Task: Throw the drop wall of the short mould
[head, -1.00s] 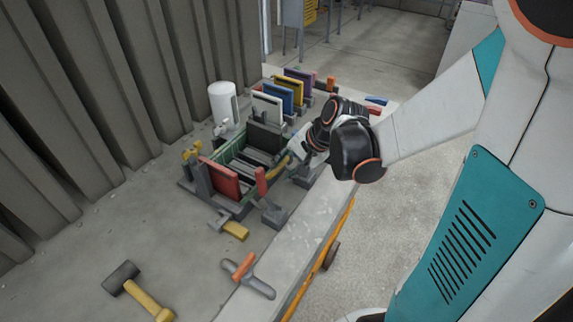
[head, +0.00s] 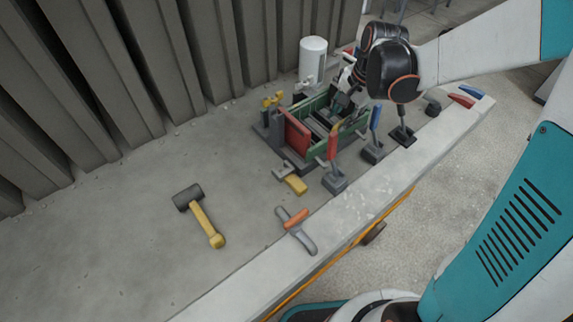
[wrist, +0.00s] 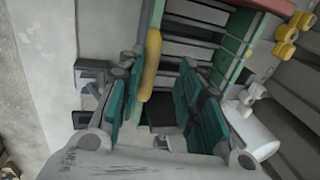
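The mould is an open box with green side walls (head: 352,133), a red end wall (head: 298,133) and grey bars across its inside. I cannot tell which wall is the drop wall. In the wrist view a yellow bar (wrist: 151,62) runs along the green wall on the left. My gripper (wrist: 162,72) has teal finger pads spread apart and is open. The yellow bar shows beside the left pad's inner side; I cannot tell whether they touch. In the head view my gripper (head: 345,98) is at the mould's far end, partly hidden by my wrist.
Levers with a red handle (head: 333,148) and a blue handle (head: 375,118) stand along the front. A white cylinder (head: 313,60) stands behind. A hammer (head: 203,218), a grey tool with an orange handle (head: 297,220) and a yellow block (head: 296,185) lie left, where the bench is mostly clear.

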